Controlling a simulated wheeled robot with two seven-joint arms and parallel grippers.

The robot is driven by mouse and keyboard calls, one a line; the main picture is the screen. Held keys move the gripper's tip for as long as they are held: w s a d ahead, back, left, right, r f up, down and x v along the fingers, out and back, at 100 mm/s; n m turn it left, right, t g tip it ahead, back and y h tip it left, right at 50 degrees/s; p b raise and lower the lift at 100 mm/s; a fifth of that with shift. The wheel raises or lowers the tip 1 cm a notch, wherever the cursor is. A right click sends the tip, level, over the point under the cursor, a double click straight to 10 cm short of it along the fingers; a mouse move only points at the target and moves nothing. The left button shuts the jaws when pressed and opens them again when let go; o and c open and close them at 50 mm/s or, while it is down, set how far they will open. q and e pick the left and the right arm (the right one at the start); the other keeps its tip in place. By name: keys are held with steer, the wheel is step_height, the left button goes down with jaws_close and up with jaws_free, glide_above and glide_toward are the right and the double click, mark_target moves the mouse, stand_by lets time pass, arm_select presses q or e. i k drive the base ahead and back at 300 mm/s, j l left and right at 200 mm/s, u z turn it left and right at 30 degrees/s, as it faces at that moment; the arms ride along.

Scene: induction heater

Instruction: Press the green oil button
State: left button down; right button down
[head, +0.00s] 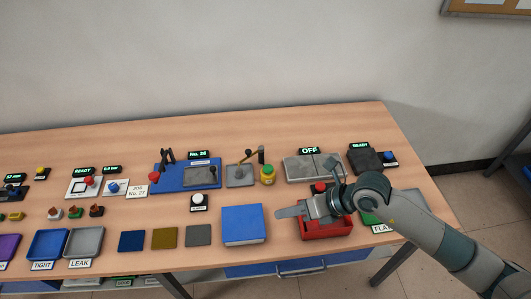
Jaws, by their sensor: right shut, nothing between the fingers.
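A small yellow pot with a green top (267,173) stands near the back of the table, right of a grey plate with a lever; the green top looks like the oil button, though no label is readable. My right gripper (282,212) comes in from the right, shut and empty. Its fingers point left, above the area between the blue block and the red box, in front of and slightly right of the pot. It appears apart from the green top. My left gripper is not in view.
A grey unit (305,168) under an OFF display stands behind. A lever plate (239,177) adjoins the pot. Trays and buttons fill the left side.

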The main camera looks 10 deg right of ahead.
mark_target(268, 168)
steer(key=i, duration=0.85)
